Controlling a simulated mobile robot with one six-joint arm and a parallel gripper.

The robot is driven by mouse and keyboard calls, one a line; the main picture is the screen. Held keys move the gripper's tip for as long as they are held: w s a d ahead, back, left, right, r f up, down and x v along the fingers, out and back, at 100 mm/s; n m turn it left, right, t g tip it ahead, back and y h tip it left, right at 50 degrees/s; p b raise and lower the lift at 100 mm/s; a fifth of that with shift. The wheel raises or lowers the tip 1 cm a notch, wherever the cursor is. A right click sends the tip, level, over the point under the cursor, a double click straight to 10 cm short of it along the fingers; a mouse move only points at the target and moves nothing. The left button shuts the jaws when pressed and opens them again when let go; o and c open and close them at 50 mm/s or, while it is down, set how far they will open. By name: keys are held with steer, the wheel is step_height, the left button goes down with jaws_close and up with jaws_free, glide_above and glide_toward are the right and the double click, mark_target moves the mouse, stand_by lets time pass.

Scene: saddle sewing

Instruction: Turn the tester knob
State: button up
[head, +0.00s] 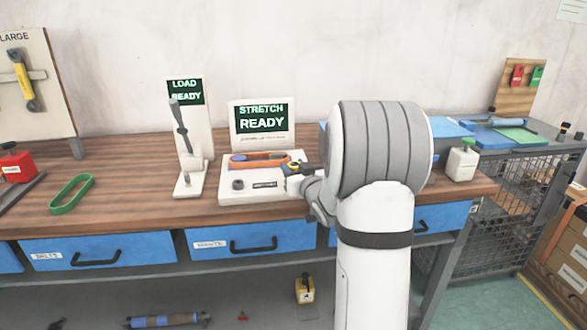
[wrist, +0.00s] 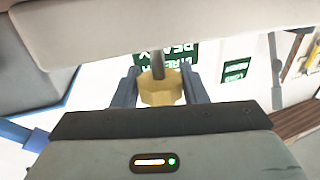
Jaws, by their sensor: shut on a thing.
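The stretch tester (head: 229,196) is a white unit on the wooden bench, with an upright screen (head: 262,117) reading "STRETCH READY". An orange belt (head: 250,163) lies on its top, and a small dark round part (head: 238,184) sits at its front left. A grey rod shows above the knob there.
A load tester (head: 190,150) with a lever and "LOAD READY" screen stands left of the stretch tester. A green belt (head: 71,194) lies farther left. A white bottle (head: 461,163) stands at the bench's right. Bare bench lies between the green belt and load tester.

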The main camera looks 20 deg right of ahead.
steer(key=shift+a, duration=0.15)
steer(key=shift+c, duration=1.2)
steer(key=m+h+b, duration=0.1)
steer(key=b, duration=0.1)
steer(key=m+h+b, duration=0.1)
steer(key=h+b, duration=0.1)
steer(key=b, duration=0.1)
steer(key=shift+f, duration=0.3)
steer(key=m+g+h+b, duration=0.1)
steer(key=m+h+b, duration=0.1)
steer(key=h, duration=0.1)
steer(key=shift+r+b, duration=0.1)
steer(key=shift+b, duration=0.3)
steer(key=m+h, duration=0.1)
steer(key=m+g+h, duration=0.1)
steer(key=shift+r+g+h+p, duration=0.3)
steer(key=shift+h+p, duration=0.1)
steer(key=m+g+h+p, duration=0.2)
steer(key=h+p, duration=0.1)
steer(key=shift+m, duration=0.3)
steer(key=shift+m+g+h, duration=0.3)
steer(key=shift+g+h, duration=0.2)
steer(key=shift+g, duration=0.1)
steer(key=o, duration=1)
steer(key=shift+f, duration=0.1)
